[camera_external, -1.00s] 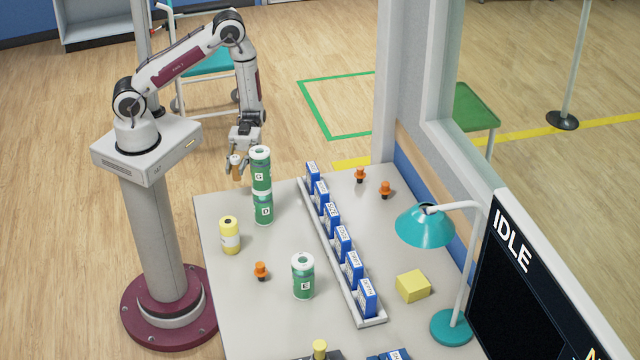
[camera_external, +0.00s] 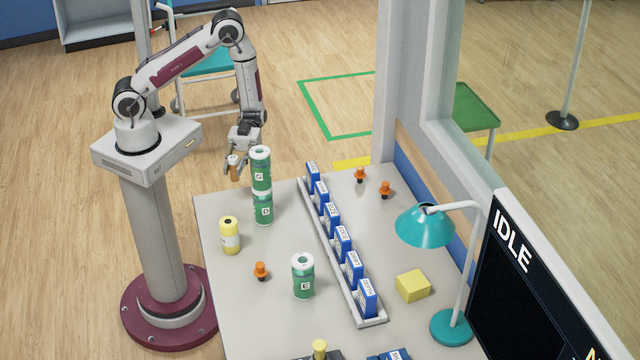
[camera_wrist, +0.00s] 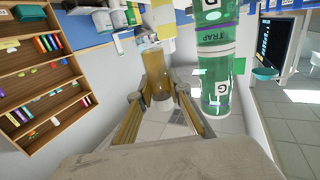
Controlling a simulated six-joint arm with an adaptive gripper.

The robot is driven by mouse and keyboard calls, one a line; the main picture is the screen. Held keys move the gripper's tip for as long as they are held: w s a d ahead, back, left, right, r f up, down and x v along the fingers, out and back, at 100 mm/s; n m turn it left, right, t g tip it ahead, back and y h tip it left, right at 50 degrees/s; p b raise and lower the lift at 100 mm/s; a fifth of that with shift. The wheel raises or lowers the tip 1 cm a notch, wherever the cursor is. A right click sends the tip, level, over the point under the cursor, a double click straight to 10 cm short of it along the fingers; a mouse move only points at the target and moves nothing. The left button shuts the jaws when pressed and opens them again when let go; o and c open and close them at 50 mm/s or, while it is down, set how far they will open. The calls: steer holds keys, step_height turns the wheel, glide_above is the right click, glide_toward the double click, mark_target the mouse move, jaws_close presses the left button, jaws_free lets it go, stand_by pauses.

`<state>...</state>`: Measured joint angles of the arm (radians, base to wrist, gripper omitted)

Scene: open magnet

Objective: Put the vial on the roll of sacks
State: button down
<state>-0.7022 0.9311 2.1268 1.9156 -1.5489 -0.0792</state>
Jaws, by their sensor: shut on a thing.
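My gripper (camera_external: 234,167) is shut on a small amber-brown vial (camera_external: 234,160) with a pale top. It holds the vial in the air beside the upper part of a green stack, to its left in the external view. In the wrist view the vial (camera_wrist: 157,75) sits between the two fingers, with the stack just to its right. A yellow cylinder (camera_external: 229,236) with a white band stands on the table's left side and looks like a roll of sacks. I cannot read its label.
Two green canisters (camera_external: 262,188), marked G over D, stand stacked. Another green canister (camera_external: 303,277), marked E, and an orange knob-like piece (camera_external: 260,271) stand near the yellow cylinder. A rack of blue boxes (camera_external: 341,245) runs down the table. A teal lamp (camera_external: 425,226) stands right.

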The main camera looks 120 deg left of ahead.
steer(key=w+d+r+m+g, duration=0.1)
steer(key=w+d+r, duration=0.1)
steer(key=d+r, duration=0.45)
steer(key=w+d+r+g, duration=0.1)
steer(key=w+d+r, duration=0.2)
steer(key=d+r, duration=0.4)
step_height(320, 180, up, 5)
steer(key=n+t+y, duration=0.1)
steer(key=n+t, duration=0.2)
steer(key=t, duration=0.2)
glide_above(227, 222)
steer(key=shift+a+r, duration=0.1)
steer(key=shift+r, duration=0.1)
steer(key=shift+f, duration=7)
steer(key=shift+f, duration=0.1)
steer(key=shift+f, duration=1.9)
steer(key=shift+f, duration=0.15)
